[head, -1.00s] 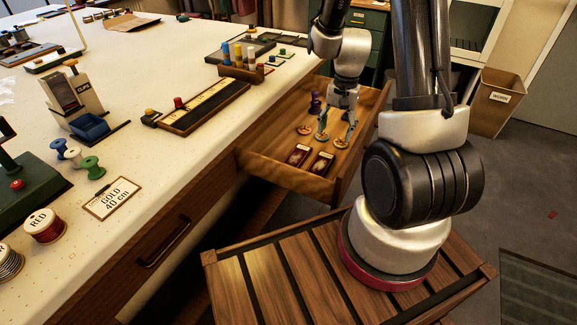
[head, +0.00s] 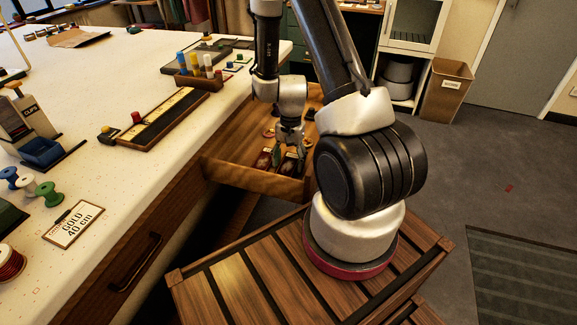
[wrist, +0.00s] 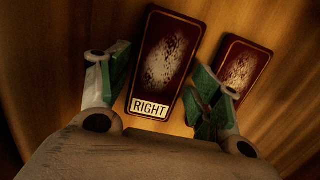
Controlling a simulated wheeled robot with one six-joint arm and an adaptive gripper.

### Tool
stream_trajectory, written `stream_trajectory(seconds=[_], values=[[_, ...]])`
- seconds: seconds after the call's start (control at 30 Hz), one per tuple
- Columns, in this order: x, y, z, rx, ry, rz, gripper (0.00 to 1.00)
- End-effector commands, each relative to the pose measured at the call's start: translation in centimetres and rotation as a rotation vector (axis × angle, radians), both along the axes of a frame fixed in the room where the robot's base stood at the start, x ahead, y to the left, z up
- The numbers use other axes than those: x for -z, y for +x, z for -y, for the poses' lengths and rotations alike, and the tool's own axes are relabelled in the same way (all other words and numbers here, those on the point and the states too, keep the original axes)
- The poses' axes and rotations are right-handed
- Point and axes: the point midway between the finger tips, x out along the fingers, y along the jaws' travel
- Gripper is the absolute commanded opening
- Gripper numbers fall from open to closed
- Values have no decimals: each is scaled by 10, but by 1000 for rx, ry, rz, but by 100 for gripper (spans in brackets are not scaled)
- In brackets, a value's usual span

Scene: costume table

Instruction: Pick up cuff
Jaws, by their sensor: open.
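Two dark red rectangular pieces with gold borders and pale speckled middles, which look like the cuffs, lie in the open drawer (head: 255,179). In the wrist view the cuff with the label RIGHT (wrist: 165,62) lies between the fingers of my gripper (wrist: 160,88). The second cuff (wrist: 243,68) is to its right, partly behind the right finger; its label end is hidden. In the head view my open gripper (head: 289,148) is low over the cuffs and partly covers them. The fingers have green pads and hold nothing. Whether they touch a cuff I cannot tell.
Round items (head: 268,132) lie farther back in the drawer, partly hidden by my gripper. The drawer's front wall (head: 265,183) is close by. The white table (head: 120,60) with spools and a GOLD 40 cm card (head: 73,224) is to the left. Open floor is to the right.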

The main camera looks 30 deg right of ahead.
Motion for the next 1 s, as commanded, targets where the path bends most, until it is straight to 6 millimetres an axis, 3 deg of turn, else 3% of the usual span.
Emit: stream_trajectory(seconds=[0.07, 0.2, 0.3, 0.67, 1.0], values=[[0, 0, 0, 0, 0, 0, 64], [0, 0, 0, 0, 1, -1, 39], [0, 0, 0, 0, 1, -1, 26], [-9, 0, 0, 1, 1, 1, 26], [-73, 1, 0, 0, -1, 4, 26]])
